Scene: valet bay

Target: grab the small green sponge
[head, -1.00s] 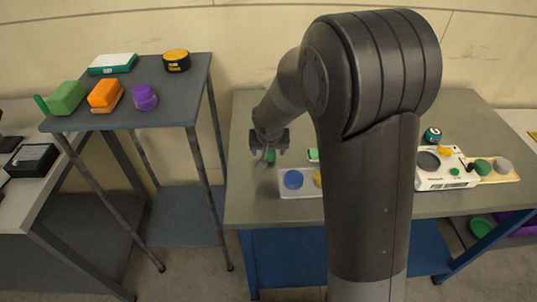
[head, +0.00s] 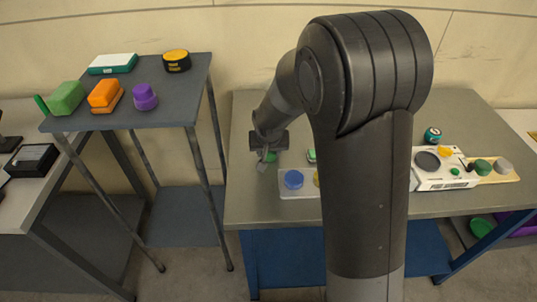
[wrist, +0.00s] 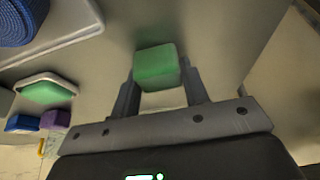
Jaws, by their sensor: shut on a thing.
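The small green sponge (wrist: 156,66) is a green block between the two fingertips of my gripper (wrist: 159,80) in the wrist view. Both fingers are against its sides and it sticks out past their tips. In the head view my gripper (head: 266,156) is low over the left part of the grey table (head: 246,200), pointing down. Only a bit of the sponge (head: 271,157) shows there, behind a finger. I cannot tell whether the sponge touches the tabletop.
A white tray with a blue round thing (head: 293,179) lies close by. A green piece in a white holder (wrist: 47,91) is near, partly hidden by my arm in the head view. A white device (head: 443,180) stands right. A side stand (head: 185,105) holds several coloured things.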

